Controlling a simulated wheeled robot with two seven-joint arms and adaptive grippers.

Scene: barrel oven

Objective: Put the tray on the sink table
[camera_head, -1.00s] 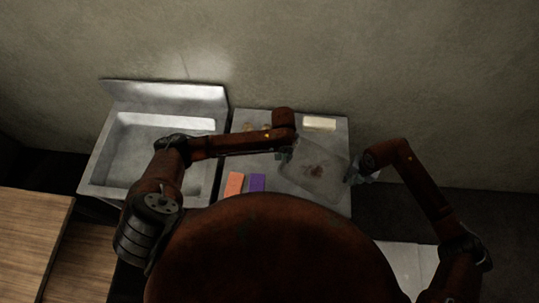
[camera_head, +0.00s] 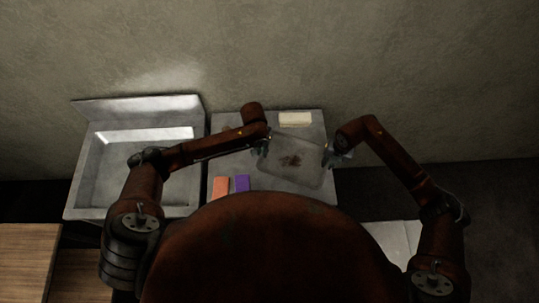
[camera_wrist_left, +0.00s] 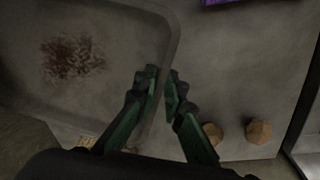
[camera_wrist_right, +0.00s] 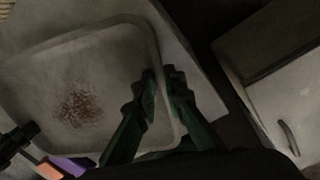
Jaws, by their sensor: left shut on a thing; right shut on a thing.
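The tray (camera_head: 308,172) is shallow, grey and rectangular, with a reddish-brown stain in its middle. In the head view it is over the table beside the sink; I cannot tell how far above the tabletop it is. My left gripper (camera_head: 263,148) is shut on its left rim, which the left wrist view shows between the fingers (camera_wrist_left: 162,84). My right gripper (camera_head: 330,156) is shut on the right rim, also seen in the right wrist view at the fingers (camera_wrist_right: 161,82). The sink table (camera_head: 84,192), with a metal basin and raised back, stands at the left.
An orange block (camera_head: 221,187) and a purple block (camera_head: 242,183) lie near the front of the table (camera_head: 222,125). A pale block (camera_head: 295,119) lies at the back. Brown lumps (camera_wrist_left: 258,131) sit beside the tray. A wooden surface (camera_head: 25,255) is at lower left. The basin looks empty.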

